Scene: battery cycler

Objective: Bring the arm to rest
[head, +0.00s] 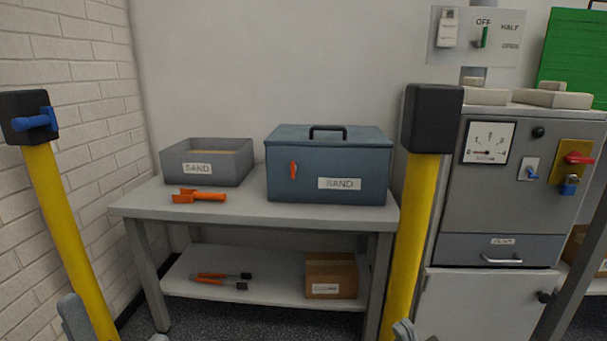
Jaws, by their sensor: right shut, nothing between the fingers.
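My right gripper (403,330) just shows at the bottom edge, in front of the foot of the right yellow post. Only its grey tip is in view; it is shut and empty, touching nothing that I can make out. The rest of that arm is below the picture. My left gripper cannot be made out; only small grey parts show at the bottom left, too cut off to identify.
Yellow posts (61,220) (410,235) with black heads flank a grey bench (235,210). On it are a grey sand tray (168,166), an orange tool (198,195) and a blue-grey lidded box (335,160). A cabinet (490,210) with switches stands right.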

